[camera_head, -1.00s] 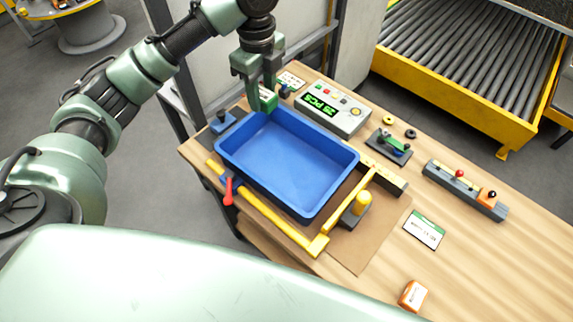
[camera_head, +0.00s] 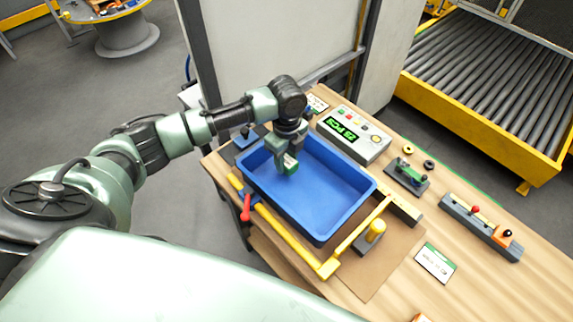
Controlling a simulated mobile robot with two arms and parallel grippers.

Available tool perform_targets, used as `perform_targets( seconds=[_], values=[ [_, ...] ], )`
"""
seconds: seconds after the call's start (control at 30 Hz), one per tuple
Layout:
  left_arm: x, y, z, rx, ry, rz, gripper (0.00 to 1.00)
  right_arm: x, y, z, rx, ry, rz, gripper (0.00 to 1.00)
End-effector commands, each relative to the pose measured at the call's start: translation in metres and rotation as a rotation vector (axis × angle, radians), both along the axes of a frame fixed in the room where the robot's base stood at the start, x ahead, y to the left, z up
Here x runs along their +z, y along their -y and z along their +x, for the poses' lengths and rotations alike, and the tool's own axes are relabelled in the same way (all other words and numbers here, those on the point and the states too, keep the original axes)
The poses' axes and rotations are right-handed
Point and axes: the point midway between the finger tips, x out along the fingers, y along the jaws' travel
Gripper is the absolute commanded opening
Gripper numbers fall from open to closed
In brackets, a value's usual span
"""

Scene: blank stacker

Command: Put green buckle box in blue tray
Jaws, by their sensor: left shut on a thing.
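The blue tray (camera_head: 325,208) lies on the wooden table inside a yellow frame. My left gripper (camera_head: 287,168) is over the upper left part of the tray. It is shut on the green buckle box (camera_head: 289,164), a small green box with a white label. The gripper partly hides the box. I cannot tell whether the box touches the tray floor. My right gripper is not in view.
A counter with a green display (camera_head: 345,130) stands behind the tray. A yellow knob (camera_head: 376,230) and yellow bar (camera_head: 358,233) sit at its right. A red-handled lever (camera_head: 246,208) is at the left edge.

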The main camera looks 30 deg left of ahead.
Motion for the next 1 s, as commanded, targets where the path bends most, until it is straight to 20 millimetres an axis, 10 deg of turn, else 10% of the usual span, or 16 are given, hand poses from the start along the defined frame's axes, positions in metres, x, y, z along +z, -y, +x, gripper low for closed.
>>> perform_targets(
  seconds=[0.6, 0.63, 0.7, 1.0],
  values=[
    [-0.034, 0.0, 0.0, 0.001, -0.001, 0.0, 0.0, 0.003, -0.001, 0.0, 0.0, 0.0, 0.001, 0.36],
    [-0.034, 0.0, 0.0, 0.001, -0.001, 0.0, 0.41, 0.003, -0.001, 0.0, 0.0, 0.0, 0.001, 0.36],
    [-0.034, 0.0, 0.0, 0.001, -0.001, 0.0, 0.58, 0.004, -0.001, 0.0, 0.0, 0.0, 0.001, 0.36],
    [-0.033, 0.0, 0.0, 0.001, -0.001, 0.0, 0.58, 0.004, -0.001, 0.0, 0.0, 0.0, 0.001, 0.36]
  ],
)
